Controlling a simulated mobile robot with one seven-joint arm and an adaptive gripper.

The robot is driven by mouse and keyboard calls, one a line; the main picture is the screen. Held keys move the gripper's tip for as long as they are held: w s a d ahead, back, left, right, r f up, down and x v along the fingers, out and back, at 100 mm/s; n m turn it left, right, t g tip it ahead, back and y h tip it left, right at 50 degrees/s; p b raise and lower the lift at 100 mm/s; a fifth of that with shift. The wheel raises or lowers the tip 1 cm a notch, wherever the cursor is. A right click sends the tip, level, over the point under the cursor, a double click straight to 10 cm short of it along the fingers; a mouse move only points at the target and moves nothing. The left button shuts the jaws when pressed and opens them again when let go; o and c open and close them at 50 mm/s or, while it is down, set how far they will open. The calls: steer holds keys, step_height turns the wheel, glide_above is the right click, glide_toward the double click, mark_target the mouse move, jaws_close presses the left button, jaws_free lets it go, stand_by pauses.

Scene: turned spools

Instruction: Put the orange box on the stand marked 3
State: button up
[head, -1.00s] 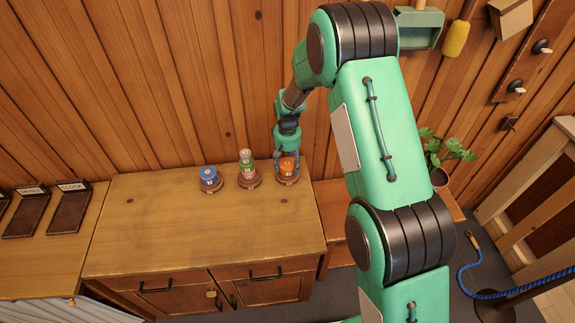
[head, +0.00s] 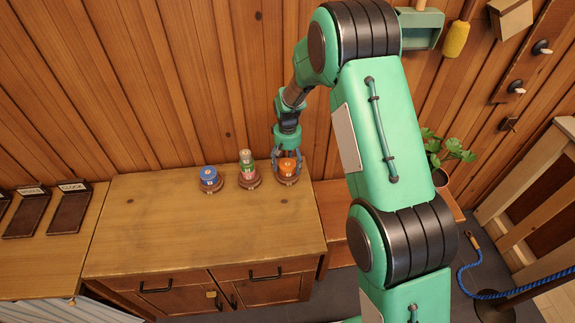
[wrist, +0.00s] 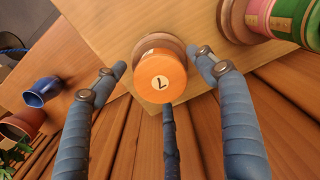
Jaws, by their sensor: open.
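The orange box (head: 288,167) is a round turned piece on the rightmost of three round wooden stands (head: 286,181) on the cabinet top. In the wrist view the orange box (wrist: 160,77) shows a dark mark like a 7 on its pale top label. My gripper (head: 286,164) is over it, and its blue-grey fingers are open and spread about it, with visible gaps to either side in the wrist view (wrist: 163,72). The blue box (head: 209,174) is on the left stand. The middle stand (head: 249,183) bears a pink, green and cream stack. I cannot read the stand numbers.
The pink and green stack (wrist: 270,15) is close beside my fingers. The cabinet top (head: 200,225) is clear in front of the stands. A plank wall (head: 150,90) rises behind. A blue vase (wrist: 42,92) and a potted plant (head: 440,172) are off to the right.

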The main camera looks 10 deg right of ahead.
step_height(320, 180, up, 11)
steer(key=p, duration=0.1)
stand_by(0.4)
stand_by(0.7)
step_height(320, 180, up, 13)
steer(key=t, duration=0.1)
glide_above(288, 164)
steer(key=s+d, duration=0.3)
steer(key=s, duration=0.3)
steer(key=s+d+r+m+t, duration=0.1)
steer(key=s+d+r+t, duration=0.15)
steer(key=s+r, duration=0.85)
steer(key=s+d+r+t, duration=0.1)
steer(key=s+d+r, duration=0.1)
steer(key=s, duration=1.1)
steer(key=s+d+r+m+t, duration=0.1)
steer(key=s+r, duration=0.4)
steer(key=s, duration=0.9)
steer(key=shift+s+d, duration=0.15)
steer(key=shift+d, duration=0.5)
